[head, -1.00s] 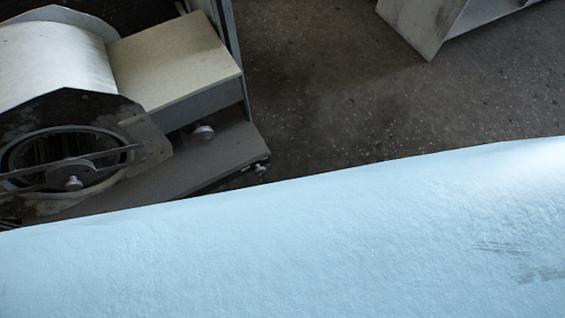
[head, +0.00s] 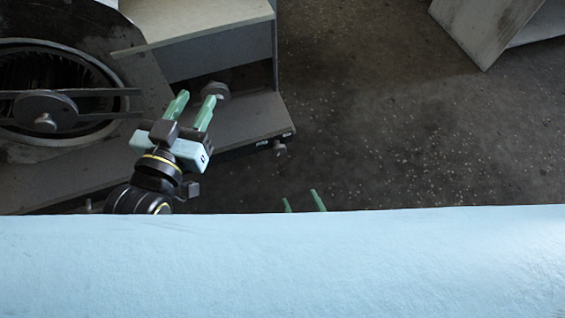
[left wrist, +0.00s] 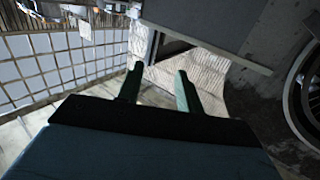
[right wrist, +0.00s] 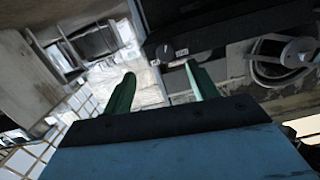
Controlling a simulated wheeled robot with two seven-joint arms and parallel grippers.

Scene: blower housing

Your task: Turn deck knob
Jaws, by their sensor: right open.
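The grey deck (head: 240,122) of the blower housing is at the left of the head view. A round grey knob (head: 216,90) stands on it, partly behind a fingertip. A second small knob (head: 280,149) sticks out at the deck's front edge; a small round knob also shows in the right wrist view (right wrist: 165,51). My left gripper (head: 197,96) is over the deck, its green fingers apart and empty, with the right finger's tip close to the round knob; contact cannot be told. My right gripper (head: 303,200) shows only its fingertips, lower right of the deck, open and empty.
The blower's round opening with a hub and crossbar (head: 45,110) is left of my left gripper. A pale box (head: 200,22) overhangs the deck's back. A pale blue surface (head: 300,265) fills the foreground. Speckled floor (head: 390,120) is clear to the right. A grey panel (head: 490,30) stands at top right.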

